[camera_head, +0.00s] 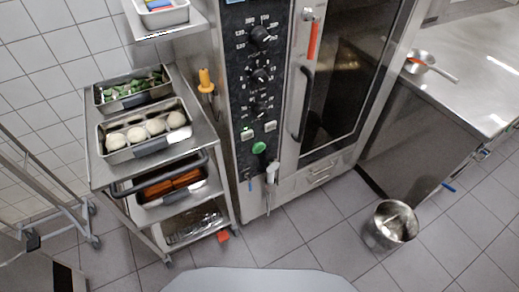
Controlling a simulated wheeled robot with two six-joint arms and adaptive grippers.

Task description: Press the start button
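A round green button (259,148), likely the start button, sits low on the black control panel (243,85) of the tall steel oven (300,100). Nothing covers the button. Above it are two small light rectangular switches and several black knobs (261,76) with printed dials. I cannot tell from this view whether the button is pressed in. Neither of my grippers is in view.
A steel trolley (205,140) with food trays stands left of the oven. A steel pot (390,225) is on the floor at right. A counter (460,80) holds a pan (420,62). The tiled floor before the oven is clear.

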